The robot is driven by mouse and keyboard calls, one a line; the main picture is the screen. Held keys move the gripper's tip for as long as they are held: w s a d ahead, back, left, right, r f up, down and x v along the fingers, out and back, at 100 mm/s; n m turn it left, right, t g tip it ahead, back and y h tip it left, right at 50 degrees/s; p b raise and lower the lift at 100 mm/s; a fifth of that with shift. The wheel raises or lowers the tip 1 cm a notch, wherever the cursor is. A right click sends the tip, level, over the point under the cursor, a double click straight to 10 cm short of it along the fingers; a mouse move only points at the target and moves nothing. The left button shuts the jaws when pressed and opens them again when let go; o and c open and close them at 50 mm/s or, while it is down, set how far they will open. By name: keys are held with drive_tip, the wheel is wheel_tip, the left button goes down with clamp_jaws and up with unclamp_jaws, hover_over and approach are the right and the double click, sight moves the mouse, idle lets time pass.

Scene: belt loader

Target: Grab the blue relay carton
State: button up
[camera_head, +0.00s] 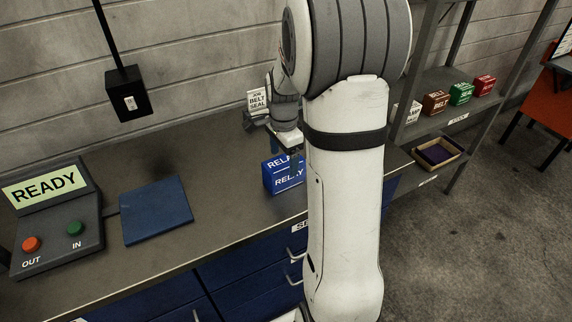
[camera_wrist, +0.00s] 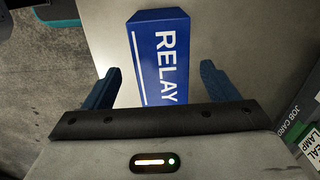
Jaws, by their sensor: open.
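The blue relay carton (camera_head: 283,176) stands on the grey workbench, partly hidden behind my arm in the head view. White "RELAY" lettering shows on its top and front. In the wrist view the carton (camera_wrist: 160,52) lies between and ahead of my two blue fingers, with its near end running under the gripper body. My gripper (camera_wrist: 160,82) is open, with a finger on each side of the carton and a visible gap on both sides. In the head view my gripper (camera_head: 292,152) is close above the carton, its fingertips partly hidden.
A control box (camera_head: 52,215) reading READY and a blue mat (camera_head: 155,210) lie on the bench to the left. A shelf at right holds brown (camera_head: 436,103), green (camera_head: 461,93) and red (camera_head: 484,85) cartons and a tray (camera_head: 457,158).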

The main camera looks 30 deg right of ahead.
wheel_tip(320, 180, down, 8)
drive_tip(key=shift+w+d+r+p, duration=0.1)
drive_tip(key=shift+w+r+p, duration=0.05)
drive_tip(key=shift+p, duration=0.4)
drive_tip(key=shift+c, duration=0.3)
drive_tip(key=c, duration=1.1)
